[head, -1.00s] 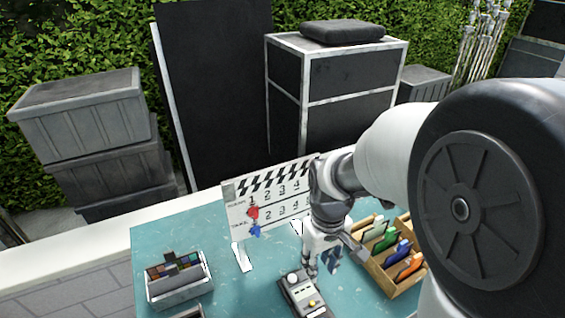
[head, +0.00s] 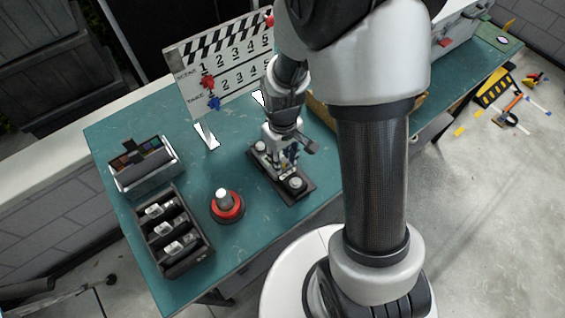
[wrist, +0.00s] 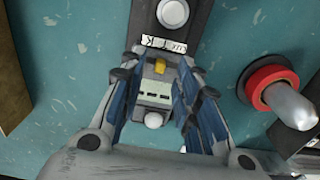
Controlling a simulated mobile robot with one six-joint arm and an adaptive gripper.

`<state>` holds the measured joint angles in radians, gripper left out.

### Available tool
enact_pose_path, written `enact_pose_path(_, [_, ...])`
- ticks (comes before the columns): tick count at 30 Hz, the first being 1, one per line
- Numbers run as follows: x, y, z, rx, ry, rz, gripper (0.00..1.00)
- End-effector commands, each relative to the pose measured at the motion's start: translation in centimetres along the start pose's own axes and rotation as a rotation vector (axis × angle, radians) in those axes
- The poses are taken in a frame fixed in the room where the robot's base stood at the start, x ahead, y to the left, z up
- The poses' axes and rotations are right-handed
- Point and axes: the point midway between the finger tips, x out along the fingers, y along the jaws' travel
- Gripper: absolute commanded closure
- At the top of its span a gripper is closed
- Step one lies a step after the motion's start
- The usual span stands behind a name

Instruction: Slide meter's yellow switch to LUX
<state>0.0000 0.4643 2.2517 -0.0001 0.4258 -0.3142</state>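The grey meter (wrist: 153,92) lies on a dark base in the wrist view, with its yellow switch (wrist: 160,66) just below a white label strip (wrist: 163,43) with dark lettering. The lettering is too small to read surely. My gripper (wrist: 160,70) is open, its blue-padded fingers on either side of the meter and switch. I cannot tell if either finger touches them. In the head view my gripper (head: 287,160) is over the dark base (head: 304,194) and hides most of the meter. White round knobs show at both ends of the base.
A red-ringed silver knob (head: 227,205) stands left of the base; it also shows in the wrist view (wrist: 290,104). A compartmented black rack (head: 185,253), a box of colour swatches (head: 144,165) and a clapperboard (head: 215,75) share the teal table. Bare table lies between them.

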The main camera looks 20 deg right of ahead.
Motion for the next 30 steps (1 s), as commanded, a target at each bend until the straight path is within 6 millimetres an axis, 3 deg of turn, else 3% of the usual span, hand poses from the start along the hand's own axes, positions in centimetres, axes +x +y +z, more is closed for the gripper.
enact_pose_path(6, [1.8, 0.0, 0.0, 0.000, -0.001, 0.000, 0.70])
enact_pose_path(15, [1.9, 0.0, 0.0, 0.000, 0.000, 0.000, 0.71])
enact_pose_path(28, [1.8, 0.0, 0.0, 0.000, 0.000, 0.000, 0.99])
enact_pose_path(30, [1.8, 0.0, 0.0, 0.000, 0.000, 0.000, 1.00])
